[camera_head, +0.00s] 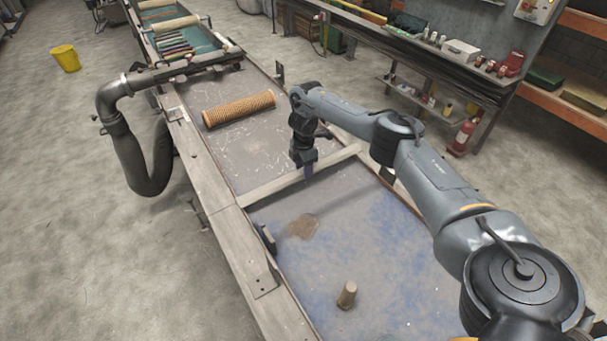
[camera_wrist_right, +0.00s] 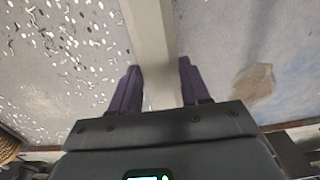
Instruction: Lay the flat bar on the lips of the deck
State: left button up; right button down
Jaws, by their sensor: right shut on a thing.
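The flat bar (camera_head: 268,187) is a long pale strip lying crosswise over the deck, from its left lip (camera_head: 215,187) toward its right lip. In the right wrist view the bar (camera_wrist_right: 150,40) runs between the dark fingers. My right gripper (camera_head: 308,172) points down and is shut on the bar, right of its middle; in the wrist view the gripper (camera_wrist_right: 156,88) has a finger on each side. I cannot tell whether the bar touches both lips or hovers just above. The deck (camera_head: 370,235) is grey with blue stains. My left gripper is not in view.
A tan ribbed mesh roll (camera_head: 238,108) lies on the deck beyond the bar. A short peg (camera_head: 347,294) stands on the near deck. A brown patch (camera_head: 303,227) marks the surface. A bent pipe (camera_head: 140,160) hangs off the left side. A workbench (camera_head: 430,60) stands at the back right.

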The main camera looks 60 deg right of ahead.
notch_tip(320, 180, down, 2)
jog(key=shift+a+f+b, duration=0.1)
jog(key=shift+b, duration=0.35)
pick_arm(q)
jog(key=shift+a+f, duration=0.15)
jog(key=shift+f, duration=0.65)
pick_arm(e)
jog(key=c, duration=1)
grip_release()
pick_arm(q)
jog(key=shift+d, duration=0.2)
pick_arm(e)
jog(key=o, duration=0.5)
